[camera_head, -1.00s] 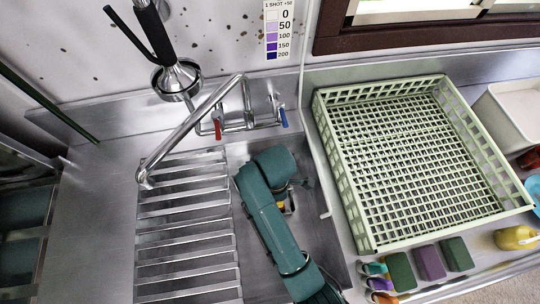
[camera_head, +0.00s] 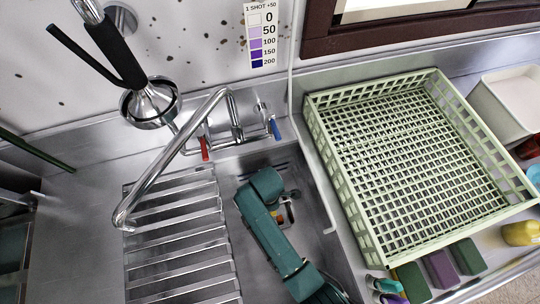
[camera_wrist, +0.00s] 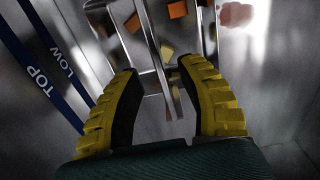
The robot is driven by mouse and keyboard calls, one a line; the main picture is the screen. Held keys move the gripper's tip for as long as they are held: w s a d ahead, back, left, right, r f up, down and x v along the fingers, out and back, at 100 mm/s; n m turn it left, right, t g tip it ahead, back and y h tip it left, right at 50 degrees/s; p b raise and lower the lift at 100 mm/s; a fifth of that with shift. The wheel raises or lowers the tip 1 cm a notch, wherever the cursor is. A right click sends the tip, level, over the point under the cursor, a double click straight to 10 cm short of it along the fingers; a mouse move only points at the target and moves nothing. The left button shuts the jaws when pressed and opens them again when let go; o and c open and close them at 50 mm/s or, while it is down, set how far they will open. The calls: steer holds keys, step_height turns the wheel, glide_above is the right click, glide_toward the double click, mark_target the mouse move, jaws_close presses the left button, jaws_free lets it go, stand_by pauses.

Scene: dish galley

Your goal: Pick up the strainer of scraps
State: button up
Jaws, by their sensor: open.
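The strainer (camera_wrist: 153,40) shows in the wrist view as shiny metal bars and walls ahead of my fingers. Orange and yellow scraps (camera_wrist: 177,9) lie in and around it. In the head view, small orange scraps (camera_head: 280,218) show in the sink beside my arm, which hides most of the strainer. My gripper (camera_wrist: 160,70) is open, its yellow and black fingers apart on either side of a metal bar. I cannot tell whether either finger touches it.
The sink (camera_head: 322,212) has steel walls close around my arm. A slatted steel drainer (camera_head: 180,240) lies left of it, with a faucet (camera_head: 175,160) above. A pale green dish rack (camera_head: 345,170) stands on the right. Several sponges (camera_head: 440,268) lie in front of the rack.

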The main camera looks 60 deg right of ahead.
step_height(320, 180, down, 3)
steer(key=shift+f, duration=0.1)
jaws_close()
stand_by(0.3)
